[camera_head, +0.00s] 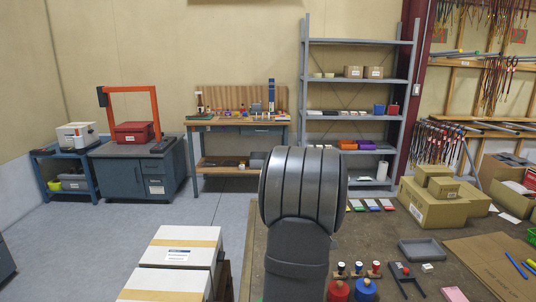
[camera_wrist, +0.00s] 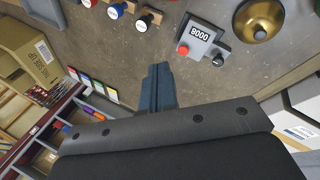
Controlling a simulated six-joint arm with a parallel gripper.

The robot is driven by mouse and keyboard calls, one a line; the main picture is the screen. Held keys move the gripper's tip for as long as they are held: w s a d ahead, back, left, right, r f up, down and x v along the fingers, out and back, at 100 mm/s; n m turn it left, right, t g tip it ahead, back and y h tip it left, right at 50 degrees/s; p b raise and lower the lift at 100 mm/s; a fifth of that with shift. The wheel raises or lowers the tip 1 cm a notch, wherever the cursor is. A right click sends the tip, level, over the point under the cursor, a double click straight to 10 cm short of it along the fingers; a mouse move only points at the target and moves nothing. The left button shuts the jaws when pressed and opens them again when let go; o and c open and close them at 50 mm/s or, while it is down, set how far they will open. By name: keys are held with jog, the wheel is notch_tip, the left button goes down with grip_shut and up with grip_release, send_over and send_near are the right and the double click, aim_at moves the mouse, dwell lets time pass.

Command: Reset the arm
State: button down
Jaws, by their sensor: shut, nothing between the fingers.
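In the wrist view my gripper (camera_wrist: 156,78) points over the brown worktable (camera_wrist: 120,62). Its fingers are together with nothing between them. In the head view a large part of my arm (camera_head: 303,190) stands upright in the middle and hides part of the table; the fingers do not show there.
The table (camera_head: 400,225) bears cardboard boxes (camera_head: 432,205), a grey tray (camera_head: 422,250), stamps on a stand (camera_head: 357,271) and red and blue bottles (camera_head: 338,290). The wrist view shows a counter device (camera_wrist: 197,38) and a brass bell (camera_wrist: 262,18). White cartons (camera_head: 180,250) stand left.

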notch_tip(320, 180, up, 4)
jog(key=s+m+t+y, duration=0.1)
jog(key=m+y, duration=0.3)
jog(key=m, duration=0.2)
jog(key=x, duration=1)
jog(key=v, duration=0.9)
jog(key=shift+s+a, duration=0.3)
jog(key=shift+a, duration=0.15)
jog(key=shift+r, duration=0.1)
